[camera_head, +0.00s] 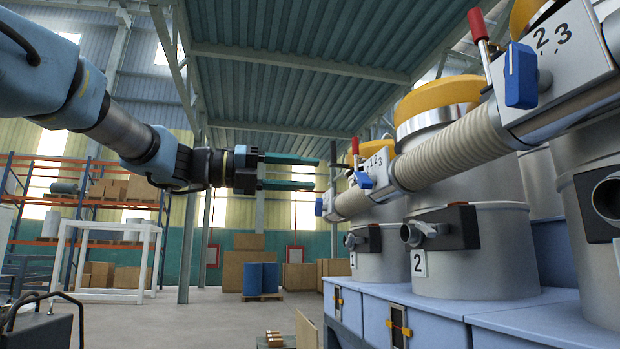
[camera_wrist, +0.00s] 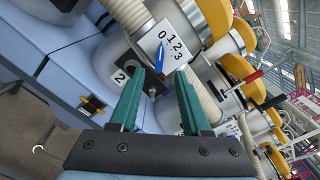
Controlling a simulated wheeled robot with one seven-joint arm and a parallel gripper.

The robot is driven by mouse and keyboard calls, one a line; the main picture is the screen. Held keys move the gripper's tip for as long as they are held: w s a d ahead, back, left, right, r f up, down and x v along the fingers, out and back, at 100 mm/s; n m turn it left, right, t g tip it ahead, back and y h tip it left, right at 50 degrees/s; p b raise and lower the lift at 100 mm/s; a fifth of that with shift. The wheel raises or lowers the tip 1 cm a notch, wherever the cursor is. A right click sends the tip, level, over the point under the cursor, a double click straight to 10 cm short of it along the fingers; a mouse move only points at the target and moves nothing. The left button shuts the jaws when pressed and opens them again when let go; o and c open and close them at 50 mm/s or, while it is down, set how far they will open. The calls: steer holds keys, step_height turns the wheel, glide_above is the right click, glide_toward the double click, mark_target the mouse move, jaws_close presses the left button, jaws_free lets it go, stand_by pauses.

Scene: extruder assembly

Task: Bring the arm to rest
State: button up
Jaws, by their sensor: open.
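My gripper (camera_head: 316,172) is held out level in the air, left of the row of grey hoppers. Its two green fingers are apart, with nothing between them. In the wrist view my gripper (camera_wrist: 160,90) also shows open. Beyond its fingertips is a white plate marked 0, 1, 2, 3 with a blue handle (camera_wrist: 160,62). I cannot tell for sure whether the fingers touch anything, but they look clear. My arm reaches in from the upper left of the head view.
The hopper numbered 2 (camera_head: 470,250) stands on a blue base (camera_head: 440,301), with a ribbed hose (camera_head: 455,152) and red-handled levers above it. A white frame table (camera_head: 108,228), orange shelving (camera_head: 85,192) and blue barrels (camera_head: 261,278) stand farther back. The floor at left centre is open.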

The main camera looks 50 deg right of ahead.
stand_by(0.4)
steer(key=w+a+f+n+t+h, duration=0.2)
steer(key=w+f+n+t, duration=0.2)
steer(key=w+n+t, duration=0.45)
steer(key=w+a+f+n+t+h, duration=0.2)
steer(key=w+f+n+t, duration=0.25)
steer(key=w+n, duration=0.7)
steer(key=w+a+f+n+t+y, duration=0.85)
steer(key=w+a+f+n, duration=0.25)
steer(key=w+a+f, duration=0.35)
steer(key=s+a+f+n+g+y, duration=0.2)
steer(key=a+f+n+y, duration=0.65)
steer(key=a+f, duration=0.85)
steer(key=s+a+f+n+g, duration=0.3)
steer(key=s+a+f+n, duration=0.2)
steer(key=s, duration=0.4)
steer(key=s+a+f+n+g+y, duration=0.1)
steer(key=s+a+f+n+g, duration=0.3)
steer(key=s+a+f+n, duration=0.2)
steer(key=s+a+f, duration=0.1)
steer(key=s+a, duration=0.1)
steer(key=s, duration=0.1)
steer(key=shift+s+a+f, duration=0.2)
